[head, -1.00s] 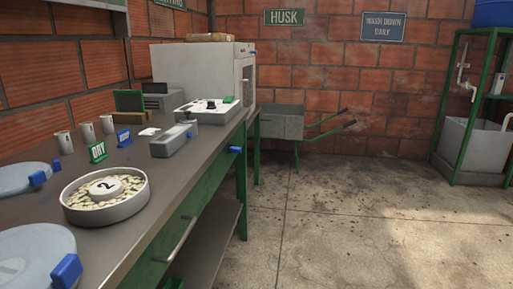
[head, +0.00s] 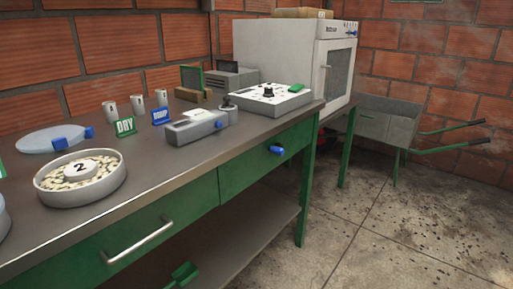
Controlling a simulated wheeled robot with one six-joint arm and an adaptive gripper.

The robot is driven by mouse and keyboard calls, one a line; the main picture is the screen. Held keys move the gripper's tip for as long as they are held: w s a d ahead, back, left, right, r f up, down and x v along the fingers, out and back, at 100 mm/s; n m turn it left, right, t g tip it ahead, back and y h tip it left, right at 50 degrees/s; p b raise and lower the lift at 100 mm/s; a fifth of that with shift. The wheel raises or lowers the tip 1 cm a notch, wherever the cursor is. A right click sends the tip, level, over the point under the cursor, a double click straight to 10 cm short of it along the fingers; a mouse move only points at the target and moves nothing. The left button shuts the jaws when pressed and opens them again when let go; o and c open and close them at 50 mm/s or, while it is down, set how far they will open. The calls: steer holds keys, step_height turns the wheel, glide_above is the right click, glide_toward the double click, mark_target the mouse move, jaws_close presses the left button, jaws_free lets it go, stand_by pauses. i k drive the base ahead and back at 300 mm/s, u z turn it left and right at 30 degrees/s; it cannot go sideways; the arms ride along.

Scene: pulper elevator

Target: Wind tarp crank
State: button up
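I see no tarp and nothing I can tell is its crank in the head view. My gripper is not in view. A blue knob (head: 277,151) sticks out of the green front of the workbench near its far end. A green handle-like piece (head: 183,274) shows low under the bench, partly cut off by the frame; I cannot tell what it belongs to.
The green workbench (head: 190,174) fills the left and middle. On it stand a round pan of beans (head: 78,199), a grey scale (head: 195,128) and a white control box (head: 268,101). A white oven (head: 288,58) and grey wheelbarrow (head: 372,123) stand beyond. Floor (head: 390,235) at right is clear.

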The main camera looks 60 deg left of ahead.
mark_target(278, 149)
steer(key=u, duration=0.9)
steer(key=i, duration=0.85)
steer(key=u, duration=0.95)
